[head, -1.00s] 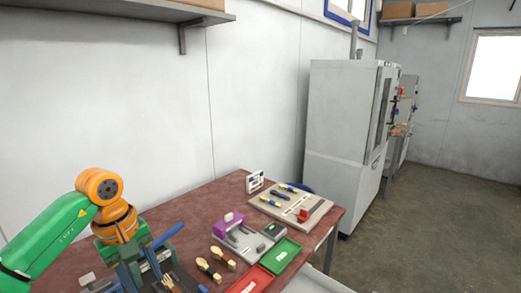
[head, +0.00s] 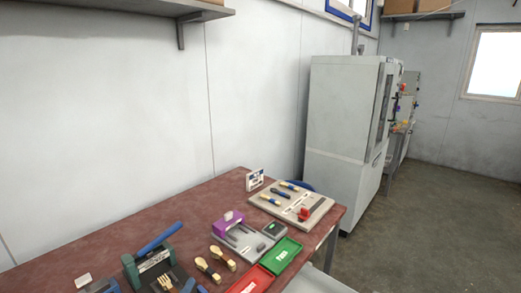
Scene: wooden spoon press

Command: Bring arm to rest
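Neither of my grippers shows in the head view, and no part of my arms is in the picture. The brown-topped table (head: 110,240) fills the lower left. A green press with a blue lever (head: 158,239) stands at its front left. Small light wooden pieces (head: 168,284) lie at the foot of the press. Two wooden spoon-like pieces with dark parts (head: 207,269) lie to the right of the press.
A red tray (head: 249,281) and a green tray (head: 281,256) lie at the table's front right. A grey board with a purple block (head: 228,221) and a beige board with several tools (head: 290,203) sit behind. A tall grey cabinet (head: 342,120) stands beyond the table.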

